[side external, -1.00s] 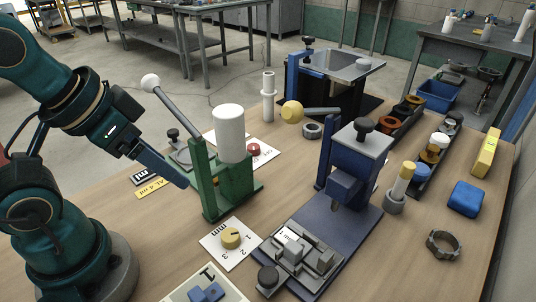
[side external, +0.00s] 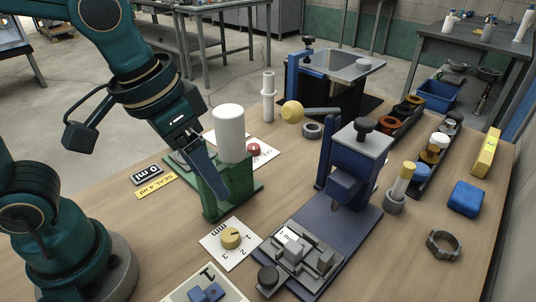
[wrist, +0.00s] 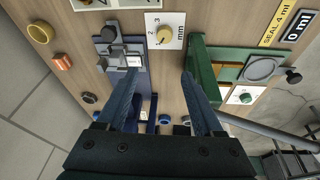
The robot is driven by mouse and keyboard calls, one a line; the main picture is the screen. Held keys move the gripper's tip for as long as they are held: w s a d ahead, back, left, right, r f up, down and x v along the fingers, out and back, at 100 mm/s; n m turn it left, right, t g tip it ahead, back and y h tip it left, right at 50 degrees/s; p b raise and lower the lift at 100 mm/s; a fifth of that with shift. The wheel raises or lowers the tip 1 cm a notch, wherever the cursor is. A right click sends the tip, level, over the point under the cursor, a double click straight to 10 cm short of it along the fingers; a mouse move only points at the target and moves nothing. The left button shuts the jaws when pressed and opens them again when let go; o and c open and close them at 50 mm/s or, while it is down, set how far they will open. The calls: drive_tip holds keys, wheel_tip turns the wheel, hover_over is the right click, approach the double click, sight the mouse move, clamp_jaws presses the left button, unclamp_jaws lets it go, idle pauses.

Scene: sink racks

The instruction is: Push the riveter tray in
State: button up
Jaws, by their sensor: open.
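The riveter (side external: 358,160) is a blue press with a black knob on top, standing on a blue base plate. My gripper (wrist: 160,74) is open and empty. In the side view my gripper (side external: 224,190) is in front of the green press, left of the tray and above it.
The green lever press (side external: 240,190) with a white cylinder (side external: 229,133) is close to my gripper. A yellow dial (side external: 230,238) on a numbered card lies between it and the tray. Another blue-framed machine (side external: 335,75) stands behind.

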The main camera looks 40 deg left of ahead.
sight(268, 274)
drive_tip(key=d+f+g, duration=0.1)
drive_tip(key=d+f, duration=0.1)
drive_tip(key=d, duration=0.1)
drive_tip(key=d+f+m+g, duration=0.1)
drive_tip(key=d+f, duration=0.1)
drive_tip(key=d, duration=0.2)
drive_tip(key=w+d+f+g, duration=0.1)
drive_tip(key=d+f, duration=0.1)
drive_tip(key=d, duration=0.1)
drive_tip(key=shift+d+m+y, duration=0.35)
drive_tip(key=shift+m+y, duration=0.05)
drive_tip(key=shift+s+d+f, duration=0.15)
drive_tip(key=shift+d+f, duration=0.1)
drive_tip(key=shift+f, duration=2.65)
clamp_jaws()
